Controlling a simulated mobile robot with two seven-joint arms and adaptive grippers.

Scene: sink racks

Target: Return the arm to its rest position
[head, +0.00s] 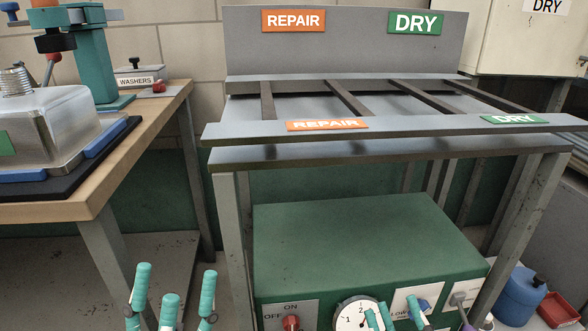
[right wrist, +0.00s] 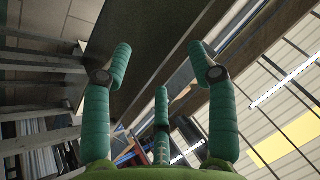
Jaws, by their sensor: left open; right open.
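My left gripper (head: 172,285) shows at the bottom of the head view, left of centre. Its teal fingers point up and stand apart, open and empty, in front of the gap between the wooden bench and the rack. My right gripper (head: 412,312) is at the bottom edge, right of centre, and only its fingertips show there, in front of the green machine (head: 360,230). In the right wrist view the right gripper (right wrist: 160,62) has its fingers spread with nothing between them. The rest of both arms is out of sight.
A grey rack (head: 400,128) with REPAIR and DRY signs and empty slots stands above the green machine. A wooden bench (head: 155,125) on the left holds a metal-topped unit (head: 75,115) and a washers box (head: 135,78). A blue container (head: 520,297) and red tray (head: 560,308) stand lower right.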

